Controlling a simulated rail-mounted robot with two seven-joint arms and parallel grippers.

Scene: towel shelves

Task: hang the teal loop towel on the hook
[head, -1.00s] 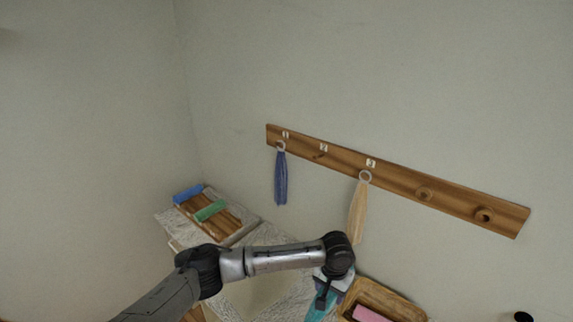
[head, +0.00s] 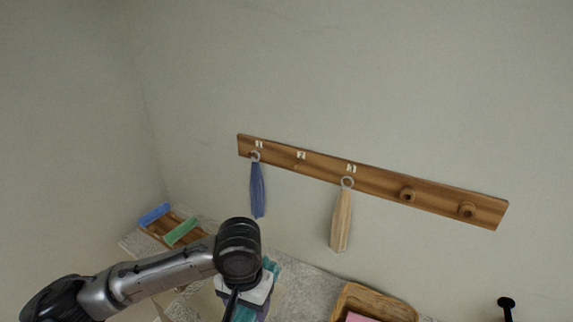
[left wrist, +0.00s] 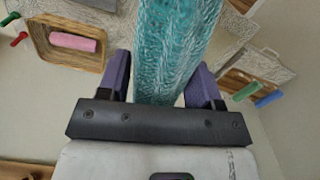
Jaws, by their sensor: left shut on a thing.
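The teal loop towel (left wrist: 172,45) is held between the purple fingers of my left gripper (left wrist: 160,80) in the left wrist view. In the head view only a bit of the towel (head: 270,265) shows beside my left gripper (head: 245,300), low in the picture; my wrist hides much of it. Its loop is not clearly visible. The wooden hook rail (head: 375,183) is on the wall above and to the right of the gripper. The spot under label 2 (head: 300,155) bears no towel, and its hook is hard to make out. My right gripper is not in view.
A blue towel (head: 257,188) hangs under label 1 and a beige towel (head: 341,220) under label 3. Two bare round knobs (head: 407,194) are further right. A basket (head: 385,302) with a pink roll stands below. A wooden rack (head: 160,232) holds blue and green rolls at left.

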